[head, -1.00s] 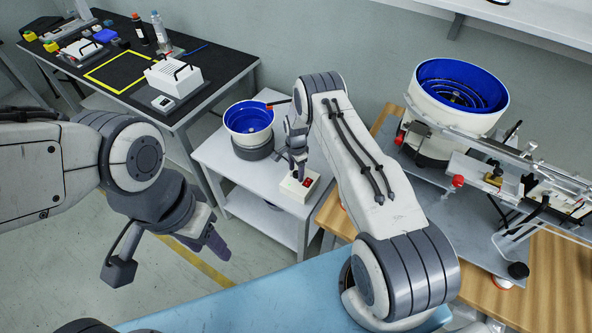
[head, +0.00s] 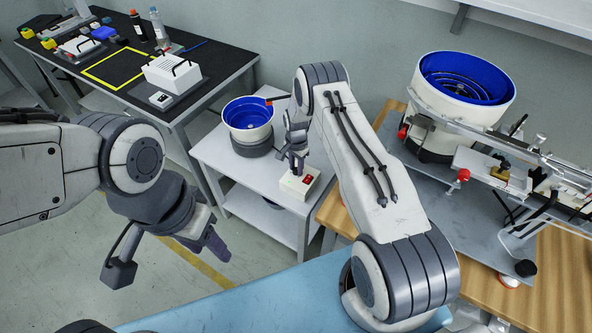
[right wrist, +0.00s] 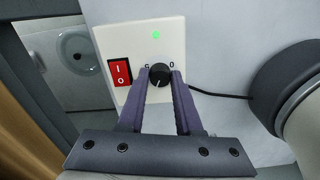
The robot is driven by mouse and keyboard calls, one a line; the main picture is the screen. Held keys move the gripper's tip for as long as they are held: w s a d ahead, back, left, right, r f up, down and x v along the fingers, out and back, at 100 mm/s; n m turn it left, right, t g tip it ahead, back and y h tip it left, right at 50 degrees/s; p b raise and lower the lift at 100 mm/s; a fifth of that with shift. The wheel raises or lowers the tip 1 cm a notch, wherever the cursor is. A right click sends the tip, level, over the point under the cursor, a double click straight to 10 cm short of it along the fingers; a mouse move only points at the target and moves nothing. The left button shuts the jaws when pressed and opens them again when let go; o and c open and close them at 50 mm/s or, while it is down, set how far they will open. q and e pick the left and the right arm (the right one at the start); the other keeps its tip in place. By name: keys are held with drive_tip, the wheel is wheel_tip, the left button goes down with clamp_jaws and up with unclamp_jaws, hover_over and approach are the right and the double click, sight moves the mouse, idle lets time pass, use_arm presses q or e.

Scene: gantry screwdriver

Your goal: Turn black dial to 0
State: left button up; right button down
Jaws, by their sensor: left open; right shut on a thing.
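The black dial (right wrist: 160,74) sits on the face of a white control box (right wrist: 141,44), with printed marks around it, a "0" at its upper right. Its white pointer line points down, slightly left. My right gripper (right wrist: 161,80) is shut on the dial, one finger on each side. In the head view, the control box (head: 295,190) stands on the small white table and my right gripper (head: 297,165) reaches down to it; the dial is hidden there. My left gripper (head: 207,250) is open and empty, away over the floor at the left.
A red rocker switch (right wrist: 121,72) is beside the dial, and a green light (right wrist: 156,36) is lit above it. A blue-lined bowl feeder (head: 248,120) stands behind the box. A black cable (right wrist: 218,95) runs right. A larger feeder (head: 462,90) stands at the right.

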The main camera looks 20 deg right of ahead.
drive_tip(key=n+b, duration=0.2)
drive_tip(key=shift+f+n, duration=0.1)
drive_tip(key=shift+n, duration=0.3)
drive_tip(key=n+b, duration=0.2)
drive_tip(key=n, duration=0.1)
drive_tip(key=shift+n, duration=0.4)
drive_tip(key=n+b, duration=0.1)
drive_tip(key=n, duration=0.2)
drive_tip(key=shift+b, duration=0.3)
drive_tip(key=n+b, duration=0.1)
drive_tip(key=n, duration=0.3)
drive_tip(key=n+b, duration=0.1)
drive_tip(key=n, duration=0.2)
drive_tip(key=shift+n, duration=0.4)
drive_tip(key=n, duration=0.3)
drive_tip(key=shift+n+b, duration=0.3)
drive_tip(key=shift+b, duration=0.1)
drive_tip(key=n, duration=0.4)
drive_tip(key=shift+b, duration=0.3)
drive_tip(key=shift+n, duration=2)
